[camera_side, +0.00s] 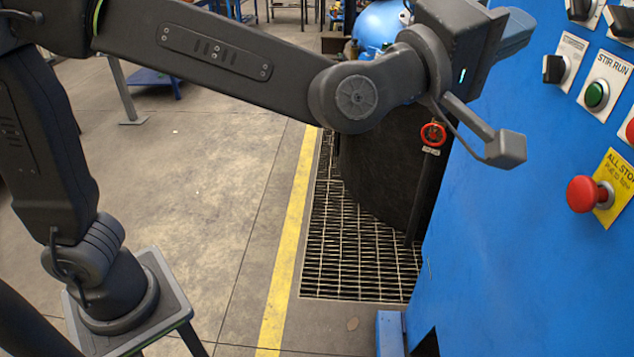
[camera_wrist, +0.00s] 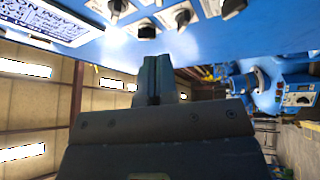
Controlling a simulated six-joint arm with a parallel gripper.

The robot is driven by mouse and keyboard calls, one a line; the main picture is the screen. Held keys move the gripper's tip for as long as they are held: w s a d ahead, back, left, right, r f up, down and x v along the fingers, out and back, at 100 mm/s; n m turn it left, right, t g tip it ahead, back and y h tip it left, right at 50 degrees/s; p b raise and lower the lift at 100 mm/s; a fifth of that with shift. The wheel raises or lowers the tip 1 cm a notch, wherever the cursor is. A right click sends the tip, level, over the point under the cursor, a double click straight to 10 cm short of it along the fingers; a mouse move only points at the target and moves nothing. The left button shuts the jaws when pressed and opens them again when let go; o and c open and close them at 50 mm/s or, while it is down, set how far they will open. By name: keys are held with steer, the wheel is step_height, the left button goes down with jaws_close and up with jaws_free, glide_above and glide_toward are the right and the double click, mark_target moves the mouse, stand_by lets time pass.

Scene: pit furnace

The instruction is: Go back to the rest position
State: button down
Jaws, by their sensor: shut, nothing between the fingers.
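My gripper (camera_wrist: 157,72) is shut and empty; in the wrist view its two dark fingers lie together, pointing up the picture toward a blue panel. In the side view my gripper (camera_side: 520,28) is at the upper right, close to the face of the blue control cabinet (camera_side: 520,240). I cannot tell whether its fingertips touch the cabinet. My arm stretches across the top of the side view from its stand at the lower left.
The cabinet carries a green STIR RUN button (camera_side: 595,95), a black selector (camera_side: 553,69) and a red ALL STOP button (camera_side: 585,194). Floor grating (camera_side: 350,250) and a yellow line (camera_side: 290,240) lie beside open concrete floor.

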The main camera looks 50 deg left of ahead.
steer(key=s+a+f+m+g+y, duration=0.2)
steer(key=s+a+f+m+g, duration=0.25)
steer(key=a, duration=0.35)
steer(key=s+a+f+m+g+y, duration=0.1)
steer(key=s+a+f+m+g, duration=0.25)
steer(key=a+f, duration=0.35)
steer(key=s+a+f+m+g+y, duration=0.2)
steer(key=s+a+f+g+y, duration=0.2)
steer(key=s+a+f, duration=0.5)
steer(key=s+a+g, duration=0.2)
steer(key=s, duration=0.1)
steer(key=shift+s+a+f+m, duration=0.15)
steer(key=shift+s+f+m, duration=0.15)
steer(key=shift+s, duration=0.1)
